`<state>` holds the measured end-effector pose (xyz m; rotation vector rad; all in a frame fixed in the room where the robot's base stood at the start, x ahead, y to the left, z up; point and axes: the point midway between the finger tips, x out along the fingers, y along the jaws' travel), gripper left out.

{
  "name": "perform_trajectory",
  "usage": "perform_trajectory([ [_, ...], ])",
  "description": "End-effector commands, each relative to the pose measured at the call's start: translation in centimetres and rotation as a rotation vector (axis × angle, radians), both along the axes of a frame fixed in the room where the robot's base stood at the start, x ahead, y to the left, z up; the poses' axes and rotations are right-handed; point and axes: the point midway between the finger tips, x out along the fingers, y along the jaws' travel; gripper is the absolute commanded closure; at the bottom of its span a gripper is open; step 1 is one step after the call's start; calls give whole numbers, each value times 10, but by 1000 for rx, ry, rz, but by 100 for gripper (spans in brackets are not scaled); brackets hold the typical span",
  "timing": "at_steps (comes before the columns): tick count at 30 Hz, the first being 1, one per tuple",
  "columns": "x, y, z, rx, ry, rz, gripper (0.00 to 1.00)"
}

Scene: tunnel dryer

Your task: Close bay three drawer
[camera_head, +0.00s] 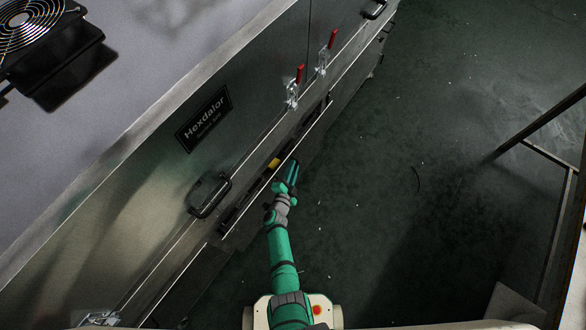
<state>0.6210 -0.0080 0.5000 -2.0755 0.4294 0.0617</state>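The long grey metal dryer (150,190) runs diagonally across the view, with a nameplate reading Hexdalor (204,118). Along its lower front a drawer (313,128) shows a pale outer edge with a dark strip behind it; the drawer seems to stand a little out, but how far I cannot tell. A small yellow piece (273,163) sits in that dark strip. No bay number is readable. My gripper (292,172) is beside the outer edge of the drawer front, on the floor side, pointing up along it. Contact and finger gap are unclear.
A black bar handle (210,196) juts from the dryer panel. Two red-handled toggle clamps (293,90) (325,55) stand farther up. A fan (30,25) sits at the top left. The dark floor (420,160) is mostly open; a metal frame (530,130) stands right.

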Motion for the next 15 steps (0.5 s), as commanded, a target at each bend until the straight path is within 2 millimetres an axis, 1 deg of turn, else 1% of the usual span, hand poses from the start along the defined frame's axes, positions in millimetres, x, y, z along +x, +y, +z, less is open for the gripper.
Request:
perform_trajectory([
  [2, 0, 0, 0, 0, 0, 0, 85],
  [3, 0, 0, 0, 0, 0, 0, 90],
  [4, 0, 0, 0, 0, 0, 0, 97],
  [5, 0, 0, 0, 0, 0, 0, 100],
  [15, -1, 0, 0, 1, 1, -1, 100],
])
